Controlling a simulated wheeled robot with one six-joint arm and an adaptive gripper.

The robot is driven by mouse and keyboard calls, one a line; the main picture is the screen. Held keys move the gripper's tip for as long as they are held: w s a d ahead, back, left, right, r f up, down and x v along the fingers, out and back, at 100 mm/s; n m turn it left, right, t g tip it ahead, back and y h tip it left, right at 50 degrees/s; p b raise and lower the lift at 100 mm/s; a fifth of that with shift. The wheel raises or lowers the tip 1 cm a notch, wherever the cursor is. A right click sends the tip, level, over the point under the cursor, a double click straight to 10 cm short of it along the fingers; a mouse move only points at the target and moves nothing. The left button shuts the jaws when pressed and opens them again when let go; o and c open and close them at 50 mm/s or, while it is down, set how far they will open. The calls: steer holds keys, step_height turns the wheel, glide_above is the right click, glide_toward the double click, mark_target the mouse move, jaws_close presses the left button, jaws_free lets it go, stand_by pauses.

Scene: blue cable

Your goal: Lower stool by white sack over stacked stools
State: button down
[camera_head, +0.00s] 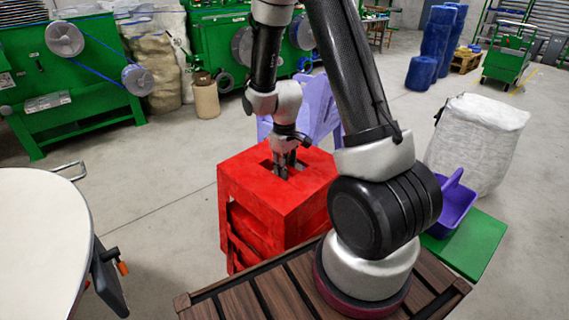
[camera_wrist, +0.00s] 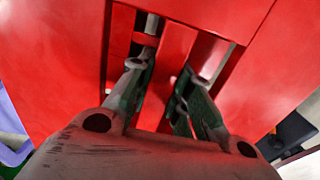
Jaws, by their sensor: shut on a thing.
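A red stool (camera_head: 275,183) is in front of my base, with its slotted seat up. My gripper (camera_head: 285,168) points down into the slot of its seat. In the wrist view my gripper's fingers (camera_wrist: 165,100) go through the slot, shut on a red strip of the seat. More red legs and panels show below the seat, so a second red stool may be nested there; I cannot tell for certain. A purple stool (camera_head: 305,108) stands behind, partly hidden by my arm. A large white sack (camera_head: 478,142) stands at the right.
A purple bin (camera_head: 455,205) sits on a green board (camera_head: 472,248) in front of the sack. A round white table (camera_head: 40,245) is at the left. Green machines (camera_head: 60,80) and sacks (camera_head: 155,65) line the back. Floor at the left middle is clear.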

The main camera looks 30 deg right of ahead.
steer(key=shift+f, duration=1.65)
steer(key=shift+f, duration=2.2)
steer(key=c, duration=1.2)
jaws_free()
steer(key=shift+c, duration=0.2)
